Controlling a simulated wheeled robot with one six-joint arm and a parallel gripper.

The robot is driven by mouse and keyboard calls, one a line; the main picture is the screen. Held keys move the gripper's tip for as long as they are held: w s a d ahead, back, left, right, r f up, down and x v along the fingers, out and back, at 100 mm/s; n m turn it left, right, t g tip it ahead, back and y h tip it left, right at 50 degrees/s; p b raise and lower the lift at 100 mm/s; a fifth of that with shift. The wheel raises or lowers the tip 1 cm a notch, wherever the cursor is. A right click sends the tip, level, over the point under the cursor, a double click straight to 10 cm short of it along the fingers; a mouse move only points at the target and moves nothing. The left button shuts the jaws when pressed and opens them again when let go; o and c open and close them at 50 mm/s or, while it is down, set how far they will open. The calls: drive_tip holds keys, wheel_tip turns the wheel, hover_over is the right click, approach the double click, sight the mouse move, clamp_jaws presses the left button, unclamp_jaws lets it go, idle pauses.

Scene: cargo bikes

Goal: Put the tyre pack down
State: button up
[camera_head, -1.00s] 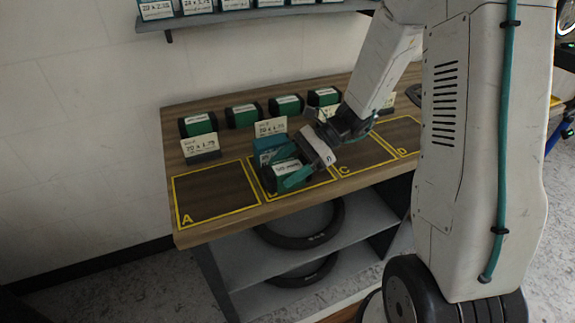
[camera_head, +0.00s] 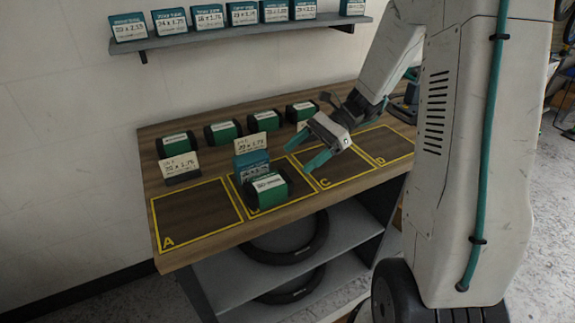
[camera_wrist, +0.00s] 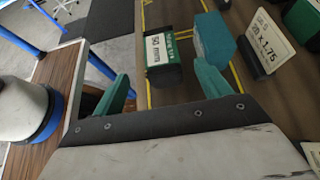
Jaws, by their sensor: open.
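In square B on the workbench, a green and black pack (camera_head: 268,190) with a white label rests near the front. A teal box (camera_head: 252,162) with a label stands upright right behind it. I cannot tell for certain which of the two is the tyre pack. My gripper (camera_head: 297,160) is open and empty, to the right of both, above the B and C squares. In the wrist view the green and black pack (camera_wrist: 162,58) lies ahead between the spread fingers, apart from them. The teal box (camera_wrist: 214,38) is ahead of the right finger.
Squares A (camera_head: 195,218), C (camera_head: 343,172) and D (camera_head: 388,146) look bare. Several green packs (camera_head: 222,132) and a size card (camera_head: 181,166) stand behind the squares. A wall shelf (camera_head: 250,34) holds several labelled boxes. Black tyres (camera_head: 285,252) lie under the bench.

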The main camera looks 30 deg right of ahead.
drive_tip(key=s+a+r+n+h, duration=0.1)
drive_tip(key=s+r+n+h, duration=0.2)
drive_tip(key=s+n, duration=0.3)
drive_tip(key=s+a+r+n+t+h, duration=0.1)
drive_tip(key=s+r+n+h, duration=0.3)
drive_tip(key=s, duration=0.4)
drive_tip(key=s+a+r+n+h, duration=0.3)
drive_tip(key=s+r+n+h, duration=0.1)
drive_tip(key=s+n, duration=0.4)
drive_tip(key=shift+h, duration=0.6)
drive_tip(key=shift+c, duration=0.4)
